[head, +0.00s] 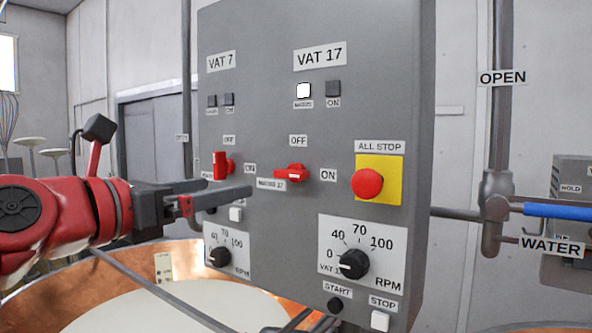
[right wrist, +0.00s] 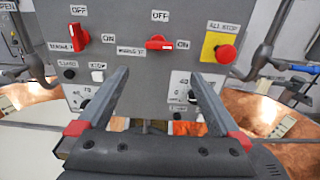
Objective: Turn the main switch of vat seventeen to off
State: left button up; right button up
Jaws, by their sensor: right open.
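The red main switch of vat 17 (head: 291,172) is on the grey panel, under the VAT 17 plate. Its handle lies about level, with OFF above it and ON to its right. The switch also shows in the right wrist view (right wrist: 160,43), ahead of the gap between my fingers. My right gripper (head: 222,190) is open and empty, to the left of that switch in the head view and apart from it. It also shows open in the right wrist view (right wrist: 158,74). My left gripper is not in view.
The red vat 7 switch (head: 222,166) stands left of the vat 17 switch. A red all-stop button (head: 367,184) on a yellow plate is to the right. Black speed knobs sit below, such as the vat 17 knob (head: 354,264). A copper vat (head: 120,277) lies underneath.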

send_near(287, 175)
jog(key=p+x, duration=0.2)
jog(key=x, duration=0.6)
jog(key=shift+w+d, duration=0.2)
jog(key=shift+w, duration=0.1)
jog(key=shift+w+d+p, duration=0.25)
jog(key=shift+w+p, duration=0.1)
jog(key=shift+w, duration=0.05)
jog(key=shift+c, duration=0.2)
jog(key=c, duration=1.1)
